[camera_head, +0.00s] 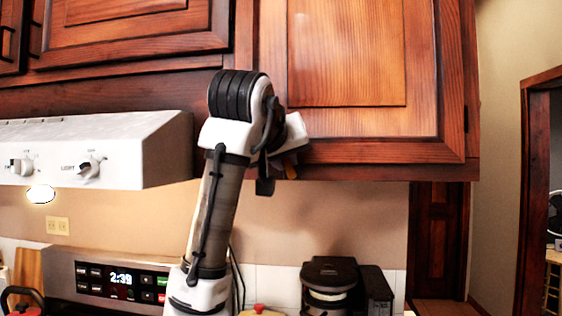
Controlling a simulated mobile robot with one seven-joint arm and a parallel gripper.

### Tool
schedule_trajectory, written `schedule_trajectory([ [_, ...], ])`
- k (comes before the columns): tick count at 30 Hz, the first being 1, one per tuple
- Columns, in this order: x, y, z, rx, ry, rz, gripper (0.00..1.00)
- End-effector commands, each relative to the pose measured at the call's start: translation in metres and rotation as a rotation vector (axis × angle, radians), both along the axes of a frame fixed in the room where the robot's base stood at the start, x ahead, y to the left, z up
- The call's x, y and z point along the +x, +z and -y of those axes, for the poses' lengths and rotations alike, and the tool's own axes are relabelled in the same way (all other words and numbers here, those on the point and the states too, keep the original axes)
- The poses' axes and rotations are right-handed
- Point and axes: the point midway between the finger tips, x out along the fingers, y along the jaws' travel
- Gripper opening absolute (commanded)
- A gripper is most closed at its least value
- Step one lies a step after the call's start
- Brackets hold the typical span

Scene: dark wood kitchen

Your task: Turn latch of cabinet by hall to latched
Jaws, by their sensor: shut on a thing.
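The cabinet by the hall (345,60) is the upper wooden cabinet at the right end, beside the doorway. Its door looks closed. My gripper (287,165) is at the lower left corner of this door, at the cabinet's bottom edge, partly behind my own wrist. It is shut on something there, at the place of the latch. The latch itself is hidden by my wrist and fingers, so its angle cannot be seen.
A white range hood (95,150) with knobs is left of my arm. Below are a stove panel with a clock (120,279) and a black coffee maker (330,285). The hall doorway (437,240) is at the right.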

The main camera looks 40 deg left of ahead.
Motion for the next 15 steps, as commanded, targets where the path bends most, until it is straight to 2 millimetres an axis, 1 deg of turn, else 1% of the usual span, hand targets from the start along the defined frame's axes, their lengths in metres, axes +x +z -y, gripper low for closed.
schedule_trajectory([
  [6,0.0028,0.0013,0.0047,0.14,-0.001,-0.086,0.0],
  [15,0.005,0.0013,0.0078,0.26,0.0,-0.16,0.0],
])
